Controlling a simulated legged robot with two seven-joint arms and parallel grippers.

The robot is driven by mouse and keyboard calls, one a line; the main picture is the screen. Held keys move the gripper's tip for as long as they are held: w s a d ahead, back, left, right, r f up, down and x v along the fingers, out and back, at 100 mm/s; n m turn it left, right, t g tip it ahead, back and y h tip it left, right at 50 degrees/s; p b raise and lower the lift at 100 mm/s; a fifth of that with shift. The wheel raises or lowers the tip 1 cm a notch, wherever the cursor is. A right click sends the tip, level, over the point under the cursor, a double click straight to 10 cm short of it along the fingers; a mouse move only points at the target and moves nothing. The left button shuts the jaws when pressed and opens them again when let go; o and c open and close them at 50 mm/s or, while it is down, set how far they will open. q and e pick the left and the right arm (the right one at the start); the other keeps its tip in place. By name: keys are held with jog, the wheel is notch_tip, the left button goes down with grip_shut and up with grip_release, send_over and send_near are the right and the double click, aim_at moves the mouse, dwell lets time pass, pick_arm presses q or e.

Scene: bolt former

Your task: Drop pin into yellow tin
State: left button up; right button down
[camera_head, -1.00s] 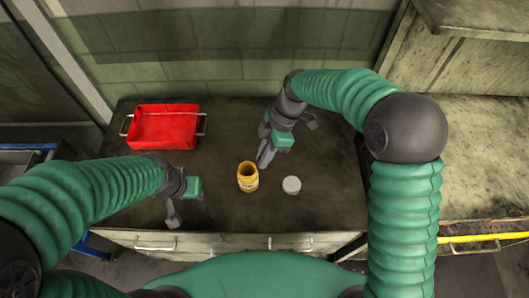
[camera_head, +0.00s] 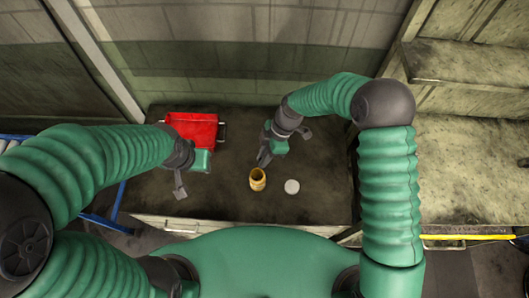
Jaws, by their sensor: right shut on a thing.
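The yellow tin (camera_head: 258,181) stands upright and open-topped on the dark worktop, near the middle of the head view. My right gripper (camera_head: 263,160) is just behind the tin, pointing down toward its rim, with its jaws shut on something. The pin itself is too small or hidden to make out between the fingers. My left gripper (camera_head: 180,190) hangs to the left of the tin, over the worktop's front part, well apart from it. Whether its fingers are open is unclear.
A white round lid (camera_head: 292,186) lies just right of the tin. A red tray (camera_head: 192,125) stands at the back left, partly hidden by my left arm. The worktop (camera_head: 325,185) is clear on the right. A wall stands behind it.

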notch_tip(320, 180, down, 6)
jog(key=b, duration=0.3)
jog(key=c, duration=1.3)
grip_release()
jog(key=b+v, duration=0.5)
jog(key=v, duration=1.2)
jog(key=shift+w, duration=0.2)
